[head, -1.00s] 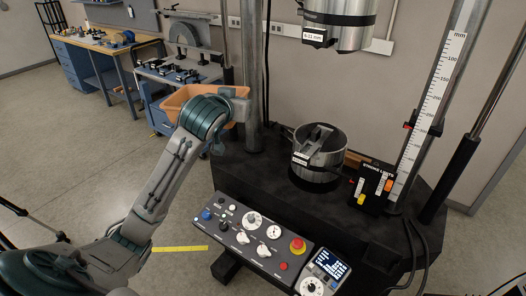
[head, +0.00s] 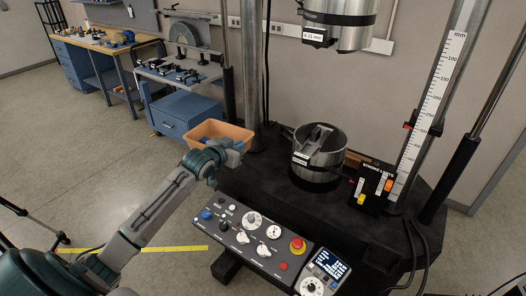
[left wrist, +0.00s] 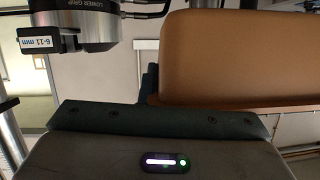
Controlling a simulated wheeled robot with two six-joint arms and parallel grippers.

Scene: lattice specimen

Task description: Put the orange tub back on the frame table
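The orange tub (head: 214,130) is at the left rear edge of the black frame table (head: 262,190), left of the thick metal column. It is upright or nearly so; whether it touches the table top is hidden. In the left wrist view the tub's wall (left wrist: 240,55) fills the upper right, close to the gripper body. My left gripper (head: 236,150) is at the tub's near right side and appears shut on its wall; the fingertips are hidden. My right gripper is not in view.
The control panel (head: 258,233) lies along the table's front. A lower grip cylinder (head: 318,153) stands mid-table, with the upper grip (head: 340,22) above it. Metal column (head: 251,75) rises right of the tub. A blue cabinet (head: 180,114) stands behind. Table top between panel and cylinder is clear.

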